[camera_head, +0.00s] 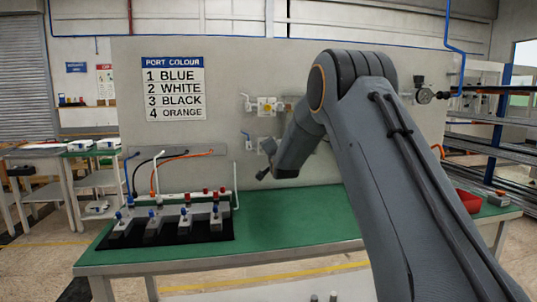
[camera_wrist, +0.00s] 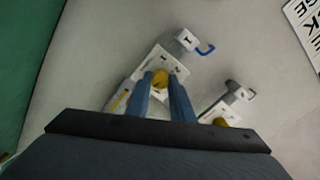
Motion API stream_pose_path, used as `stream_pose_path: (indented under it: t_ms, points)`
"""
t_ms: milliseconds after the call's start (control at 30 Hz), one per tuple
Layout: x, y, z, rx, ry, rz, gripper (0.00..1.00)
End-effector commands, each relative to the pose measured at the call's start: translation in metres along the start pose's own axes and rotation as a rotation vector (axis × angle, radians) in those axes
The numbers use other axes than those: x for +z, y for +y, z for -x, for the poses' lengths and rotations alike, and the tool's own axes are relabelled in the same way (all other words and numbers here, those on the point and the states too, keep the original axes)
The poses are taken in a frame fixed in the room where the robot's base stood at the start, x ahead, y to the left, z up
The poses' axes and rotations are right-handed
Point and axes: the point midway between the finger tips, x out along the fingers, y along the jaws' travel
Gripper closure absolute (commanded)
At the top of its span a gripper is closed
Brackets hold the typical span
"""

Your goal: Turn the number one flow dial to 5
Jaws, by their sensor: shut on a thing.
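The number one flow dial (camera_wrist: 160,74) is a yellow knob on a white plate (camera_wrist: 141,75) with small dark marks around it, too small to read surely. A grey block with a "1" tag (camera_wrist: 187,40) and a blue lever sits beside it. My gripper (camera_wrist: 163,84) has its two blue fingers shut on the sides of this dial. The dial's pointer is not clear, so its setting cannot be read. In the head view my gripper (camera_head: 267,160) is at the lower unit on the panel, which my arm partly hides.
A second yellow dial (camera_wrist: 221,122) is close by, partly behind my gripper's body; its unit shows above in the head view (camera_head: 266,106). A port colour sign (camera_head: 174,89) hangs left. The green bench (camera_head: 290,222) below holds a black tray (camera_head: 170,243) of fittings and hoses.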

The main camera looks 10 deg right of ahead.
Motion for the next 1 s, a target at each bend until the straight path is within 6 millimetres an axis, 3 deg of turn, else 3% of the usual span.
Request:
stream_pose_path:
  t_ms: [400,967,1000]
  points:
    - [0.0002,0.0014,-0.0001,0.001,0.000,-0.185,1.00]
    - [-0.0002,0.0011,0.0001,0.001,0.000,-0.211,1.00]
    - [-0.0002,0.0011,0.0001,0.001,0.000,-0.211,0.73]
